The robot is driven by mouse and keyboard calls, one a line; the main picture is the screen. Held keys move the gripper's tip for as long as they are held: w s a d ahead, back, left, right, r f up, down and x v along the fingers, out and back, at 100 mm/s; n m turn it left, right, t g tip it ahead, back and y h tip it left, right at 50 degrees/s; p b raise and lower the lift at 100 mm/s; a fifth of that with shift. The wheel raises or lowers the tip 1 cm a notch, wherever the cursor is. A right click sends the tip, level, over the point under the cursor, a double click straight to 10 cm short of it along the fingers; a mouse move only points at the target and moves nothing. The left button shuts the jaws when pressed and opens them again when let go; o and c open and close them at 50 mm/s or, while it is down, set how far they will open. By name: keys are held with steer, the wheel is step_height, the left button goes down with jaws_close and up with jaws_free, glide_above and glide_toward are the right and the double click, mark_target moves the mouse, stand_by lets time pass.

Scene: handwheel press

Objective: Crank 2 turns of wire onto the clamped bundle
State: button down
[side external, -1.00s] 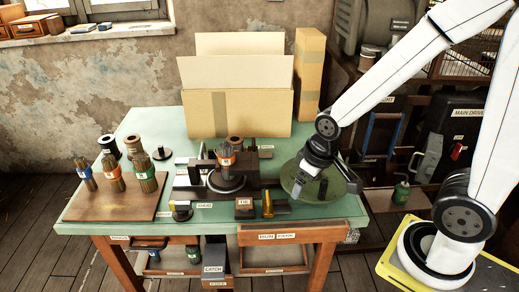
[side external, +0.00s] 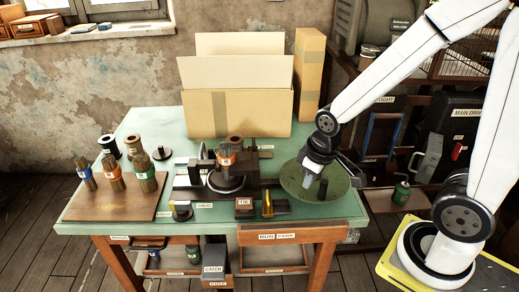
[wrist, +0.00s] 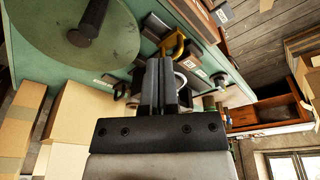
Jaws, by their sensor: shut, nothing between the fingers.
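The clamped bundle (side external: 226,158) stands upright with an orange band in the black round holder (side external: 227,182) at mid-table. The green handwheel (side external: 344,187) lies flat at the table's right end, with a dark upright handle (side external: 323,189) on it. In the wrist view the wheel (wrist: 45,50) fills the upper left and its handle (wrist: 90,20) stands clear of my fingers. My gripper (side external: 309,178) hangs over the wheel, left of the handle and apart from it. In the wrist view my gripper (wrist: 160,65) has its fingers together, with nothing between them.
Several banded bundles (side external: 114,172) stand on a wooden board (side external: 100,205) at left. Open cardboard boxes (side external: 238,112) stand behind the press. A small block labelled TIE (side external: 244,208) and a yellow piece (side external: 267,205) sit near the front edge. Bare green tabletop lies left of the boxes.

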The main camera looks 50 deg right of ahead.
steer(key=w+d+n+g, duration=0.2)
steer(key=w+d+n, duration=0.1)
steer(key=d+n, duration=0.2)
steer(key=shift+w+d+r+n, duration=0.2)
steer(key=shift+r+n, duration=0.25)
steer(key=shift+n, duration=0.85)
steer(key=shift+f, duration=0.2)
